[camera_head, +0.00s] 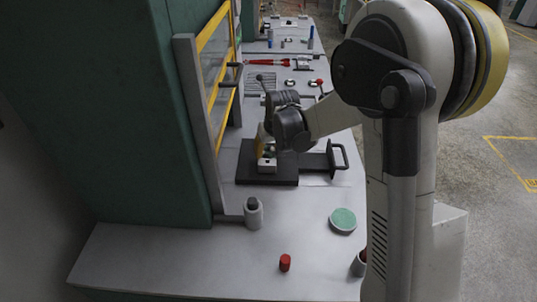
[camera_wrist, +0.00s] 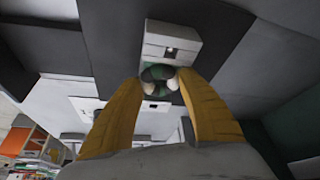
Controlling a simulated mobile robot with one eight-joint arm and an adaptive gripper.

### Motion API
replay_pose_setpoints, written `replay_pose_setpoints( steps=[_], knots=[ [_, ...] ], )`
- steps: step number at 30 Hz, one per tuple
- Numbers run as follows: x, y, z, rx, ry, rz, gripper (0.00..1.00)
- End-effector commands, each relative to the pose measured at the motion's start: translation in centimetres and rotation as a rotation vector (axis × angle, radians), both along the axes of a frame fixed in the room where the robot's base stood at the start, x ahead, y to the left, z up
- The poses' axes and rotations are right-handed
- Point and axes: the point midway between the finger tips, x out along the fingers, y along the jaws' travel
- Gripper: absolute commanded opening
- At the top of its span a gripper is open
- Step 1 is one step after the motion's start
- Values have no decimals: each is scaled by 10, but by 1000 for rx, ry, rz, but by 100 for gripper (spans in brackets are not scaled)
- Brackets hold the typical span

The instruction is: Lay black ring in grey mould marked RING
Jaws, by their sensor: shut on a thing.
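In the wrist view my gripper (camera_wrist: 159,86) has its two yellow fingers closed in on a small dark, rounded thing, which looks like the black ring (camera_wrist: 158,73). Green and white patches show around it, and the fingertips partly hide it. It is right by a light grey block (camera_wrist: 172,40) with a small dark hole; I cannot read any RING mark on it. In the head view my gripper (camera_head: 266,143) points down over a light block (camera_head: 266,168) on a dark plate (camera_head: 262,178). I cannot tell whether the ring touches the block.
A handle (camera_head: 340,155) sticks out at the plate's right. A grey cylinder (camera_head: 253,213), a green-topped round dish (camera_head: 343,219) and a red cylinder (camera_head: 285,263) stand nearer on the grey bench. A yellow-framed guard (camera_head: 213,60) rises on the left. Several tools lie farther back.

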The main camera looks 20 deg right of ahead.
Motion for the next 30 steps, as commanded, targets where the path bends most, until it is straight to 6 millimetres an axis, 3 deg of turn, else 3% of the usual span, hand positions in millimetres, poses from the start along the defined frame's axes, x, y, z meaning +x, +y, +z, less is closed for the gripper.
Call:
replay_pose_setpoints(
  steps=[11, 12, 13, 23, 30],
  knots=[
    [0, 0, -6, 0, 0, 0, 22],
    [0, 0, -5, 0, 0, 0, 58],
    [0, 0, -5, 0, 0, 0, 65],
    [0, 0, -2, 0, 0, 0, 65],
    [-14, -1, 35, 0, 0, 0, 65]
  ],
)
